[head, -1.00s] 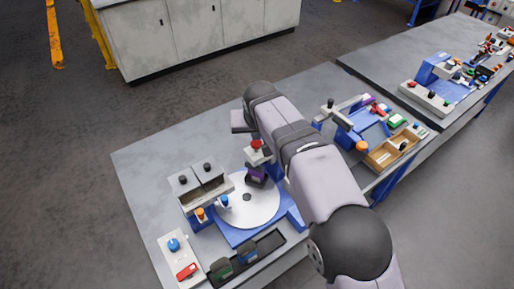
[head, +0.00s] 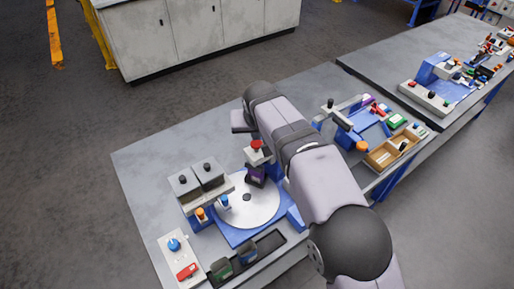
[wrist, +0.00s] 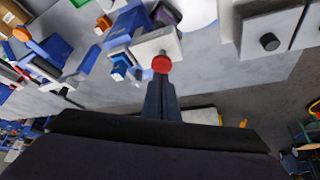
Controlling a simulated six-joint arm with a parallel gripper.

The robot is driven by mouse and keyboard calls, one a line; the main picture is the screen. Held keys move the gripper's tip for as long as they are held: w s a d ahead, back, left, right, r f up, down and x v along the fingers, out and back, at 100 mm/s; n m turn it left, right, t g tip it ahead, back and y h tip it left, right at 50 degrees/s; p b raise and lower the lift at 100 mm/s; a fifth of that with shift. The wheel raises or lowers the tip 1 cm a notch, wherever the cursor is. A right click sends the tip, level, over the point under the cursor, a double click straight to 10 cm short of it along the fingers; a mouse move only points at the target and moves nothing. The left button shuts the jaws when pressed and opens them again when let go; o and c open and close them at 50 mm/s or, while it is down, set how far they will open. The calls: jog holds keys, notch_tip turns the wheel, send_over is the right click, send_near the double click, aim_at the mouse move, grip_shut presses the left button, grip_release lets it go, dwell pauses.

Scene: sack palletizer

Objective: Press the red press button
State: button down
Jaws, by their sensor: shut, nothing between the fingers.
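The red press button (head: 256,144) sits on top of a pale block beside the round white turntable (head: 262,211) in the head view. In the wrist view the red button (wrist: 161,64) is just beyond the tips of my gripper (wrist: 160,78). The two dark fingers are together with nothing between them. The tips overlap the near edge of the button in that view; I cannot tell whether they touch it. My fingers are not clearly visible in the head view. A dark purple sack (head: 255,176) is at the turntable's edge, below the button.
A panel with a blue knob (head: 174,245) and a red switch (head: 187,272) is at the front left. A dark tray (head: 247,258) holds green and dark blocks. A wooden box (head: 392,154) lies to the right.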

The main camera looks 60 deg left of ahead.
aim_at(257, 144)
jog(key=shift+f, duration=0.2)
dwell(0.3)
jog(key=shift+f+b, duration=0.95)
jog(key=shift+f, duration=0.35)
jog(key=shift+d+f, duration=0.1)
jog(key=shift+f, duration=0.25)
jog(key=shift+r, duration=0.15)
jog(key=shift+r+p, duration=1.7)
jog(key=shift+r, duration=0.15)
jog(key=shift+r, duration=0.15)
notch_tip(257, 144, up, 7)
jog(key=p, duration=0.6)
